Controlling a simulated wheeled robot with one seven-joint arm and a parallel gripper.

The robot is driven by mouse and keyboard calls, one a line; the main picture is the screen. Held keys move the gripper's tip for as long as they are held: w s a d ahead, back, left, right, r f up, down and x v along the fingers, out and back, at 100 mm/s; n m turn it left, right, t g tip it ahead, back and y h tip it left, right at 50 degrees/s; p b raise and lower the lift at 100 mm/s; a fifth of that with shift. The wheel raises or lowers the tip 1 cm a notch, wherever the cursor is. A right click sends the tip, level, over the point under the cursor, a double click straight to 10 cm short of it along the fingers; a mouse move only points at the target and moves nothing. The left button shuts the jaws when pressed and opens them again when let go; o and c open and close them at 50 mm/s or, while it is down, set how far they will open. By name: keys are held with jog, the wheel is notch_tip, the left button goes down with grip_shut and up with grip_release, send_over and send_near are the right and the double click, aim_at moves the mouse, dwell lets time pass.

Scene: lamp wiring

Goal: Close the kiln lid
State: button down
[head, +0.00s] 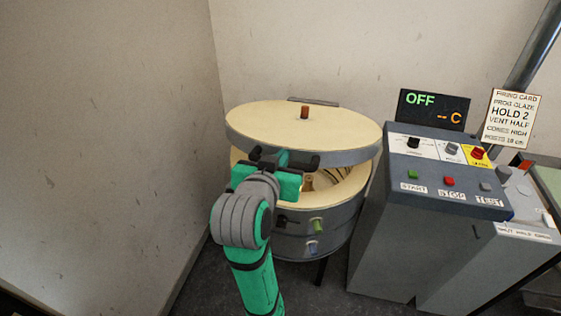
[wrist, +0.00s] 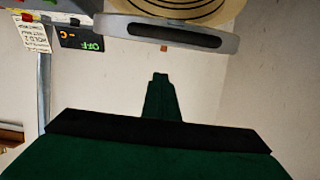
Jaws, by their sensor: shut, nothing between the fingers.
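The kiln lid (head: 275,122) is a round cream slab with a grey rim band and a brown knob on top. It stands partly open, tilted above the kiln body (head: 325,241), with a gap at the front showing the inside. My gripper (head: 284,160) is at the front of the lid, close to its rim; I cannot tell whether it touches. In the wrist view, my gripper (wrist: 160,78) is shut and empty. My arm hides part of the kiln's front left.
A grey control box (head: 440,181) with buttons stands close on the kiln's right. A display (head: 433,109) reads OFF, and a firing card (head: 511,117) is beside it. A bare wall (head: 110,130) is on the left. Green and blue fittings stick out from the kiln's front.

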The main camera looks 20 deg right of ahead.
jog(key=w+d+f, duration=0.3)
jog(key=w+f, duration=0.1)
jog(key=f, duration=0.2)
jog(key=shift+w, duration=0.3)
jog(key=shift+d+f, duration=0.15)
